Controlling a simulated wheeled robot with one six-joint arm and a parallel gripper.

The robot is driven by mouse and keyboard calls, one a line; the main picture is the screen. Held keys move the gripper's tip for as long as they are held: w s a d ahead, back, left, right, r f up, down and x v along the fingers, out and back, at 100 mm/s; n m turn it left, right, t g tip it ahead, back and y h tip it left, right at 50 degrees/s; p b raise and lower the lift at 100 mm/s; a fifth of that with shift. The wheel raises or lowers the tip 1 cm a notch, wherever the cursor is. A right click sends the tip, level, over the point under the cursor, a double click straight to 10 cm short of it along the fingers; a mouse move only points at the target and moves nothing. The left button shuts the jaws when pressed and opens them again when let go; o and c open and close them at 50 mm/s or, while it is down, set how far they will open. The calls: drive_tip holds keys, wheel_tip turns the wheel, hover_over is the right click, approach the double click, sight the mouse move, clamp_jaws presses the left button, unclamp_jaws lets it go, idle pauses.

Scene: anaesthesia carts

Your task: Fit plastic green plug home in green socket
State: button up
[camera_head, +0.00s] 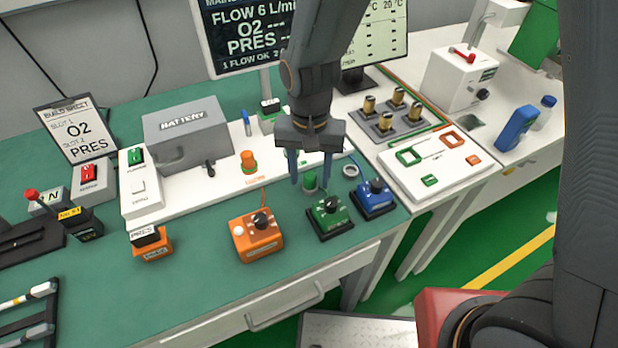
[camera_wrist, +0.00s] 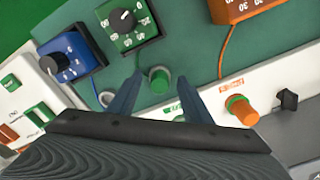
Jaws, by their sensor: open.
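The green plug (camera_head: 310,181) is a small green cylinder standing on the green bench top, just behind the green dial box (camera_head: 330,215). It also shows in the wrist view (camera_wrist: 159,79). My gripper (camera_head: 311,175) is open and points down, with one blue finger on each side of the plug. The wrist view shows the plug between the fingertips; I cannot tell whether either finger touches it. A green label (camera_wrist: 173,107) shows on the white strip beside the plug. The green socket itself is not seen; my gripper covers that part of the strip.
An orange plug (camera_head: 248,161) stands on the white strip (camera_head: 215,182), with a cable to the orange dial box (camera_head: 257,235). A blue dial box (camera_head: 375,198) and a grey ring (camera_head: 350,171) are to the right. A grey battery case (camera_head: 187,137) stands behind at left.

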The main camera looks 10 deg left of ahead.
drive_tip(key=shift+f, duration=0.35)
drive_tip(key=c, duration=1.1)
drive_tip(key=shift+c, duration=0.2)
